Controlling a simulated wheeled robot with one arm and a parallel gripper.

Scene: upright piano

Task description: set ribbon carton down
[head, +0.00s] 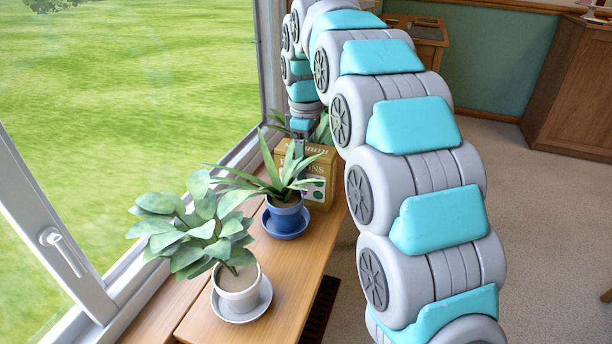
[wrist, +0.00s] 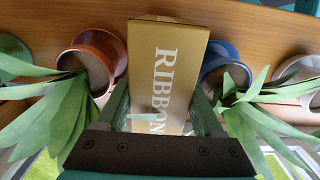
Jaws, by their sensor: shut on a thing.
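The ribbon carton (head: 318,188) is a yellow-tan box with printed lettering, upright at the far part of the wooden bench under the window. My gripper (head: 299,140) comes down on the carton from above. In the wrist view my gripper (wrist: 163,115) has one finger along each side of the carton and is shut on it. The carton's lower edge is close to the bench top; I cannot tell whether it touches.
A blue pot (head: 285,217) with a spiky plant stands just in front of the carton, and a white pot (head: 238,290) nearer. An orange-brown pot (wrist: 100,55) is close on the carton's other side. The window (head: 80,215) borders the bench (head: 300,255).

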